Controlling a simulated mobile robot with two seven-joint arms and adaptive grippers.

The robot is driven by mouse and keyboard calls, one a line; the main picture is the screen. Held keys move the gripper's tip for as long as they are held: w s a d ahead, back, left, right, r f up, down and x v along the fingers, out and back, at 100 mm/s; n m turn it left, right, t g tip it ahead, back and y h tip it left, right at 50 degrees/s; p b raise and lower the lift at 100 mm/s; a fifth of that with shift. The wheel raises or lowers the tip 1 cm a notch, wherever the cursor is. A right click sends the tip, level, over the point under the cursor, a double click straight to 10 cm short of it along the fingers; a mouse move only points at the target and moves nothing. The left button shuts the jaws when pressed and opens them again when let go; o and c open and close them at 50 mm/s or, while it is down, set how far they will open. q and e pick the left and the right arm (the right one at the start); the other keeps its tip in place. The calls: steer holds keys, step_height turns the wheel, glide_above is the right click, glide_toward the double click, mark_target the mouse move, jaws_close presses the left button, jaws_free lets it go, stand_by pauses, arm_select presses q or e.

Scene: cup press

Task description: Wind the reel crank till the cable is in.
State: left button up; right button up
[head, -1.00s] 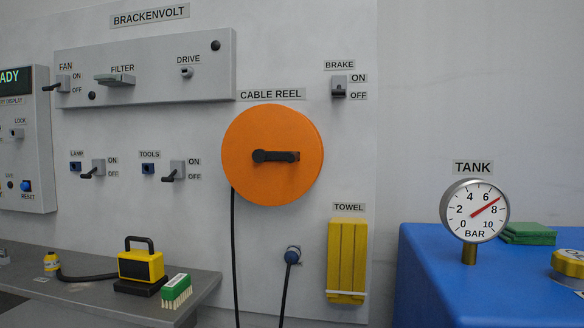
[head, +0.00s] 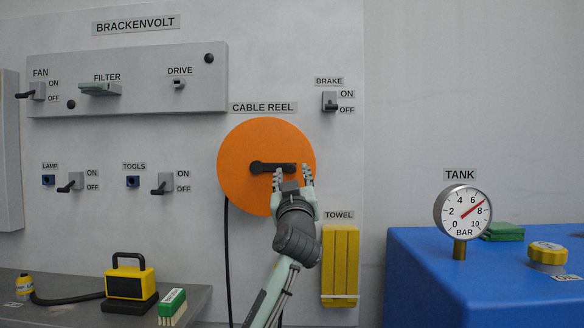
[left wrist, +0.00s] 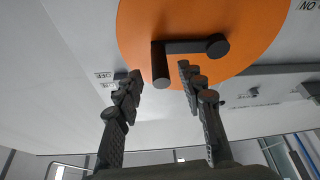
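The orange cable reel (head: 240,150) is on the wall panel. Its black crank arm (head: 275,168) points right from the hub, about level. In the left wrist view the crank's dark cylindrical handle (left wrist: 160,66) sticks out from the orange reel (left wrist: 190,25). My left gripper (head: 292,176) is open at the handle end of the crank. In the left wrist view its fingers (left wrist: 158,76) stand on either side of the handle, with visible gaps. The black cable (head: 228,265) hangs down from the reel's left side. My right gripper is in neither view.
The brake switch (head: 329,104) is up and right of the reel. A yellow towel (head: 341,262) hangs just right of my left arm. A blue tank (head: 420,265) with a gauge (head: 463,212) stands farther right. A grey shelf (head: 195,297) is at lower left.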

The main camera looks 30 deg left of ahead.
mark_target(272, 168)
arm_select(q)
steer(key=shift+x, duration=2)
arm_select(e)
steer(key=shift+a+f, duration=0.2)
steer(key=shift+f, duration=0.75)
arm_select(q)
jaws_close()
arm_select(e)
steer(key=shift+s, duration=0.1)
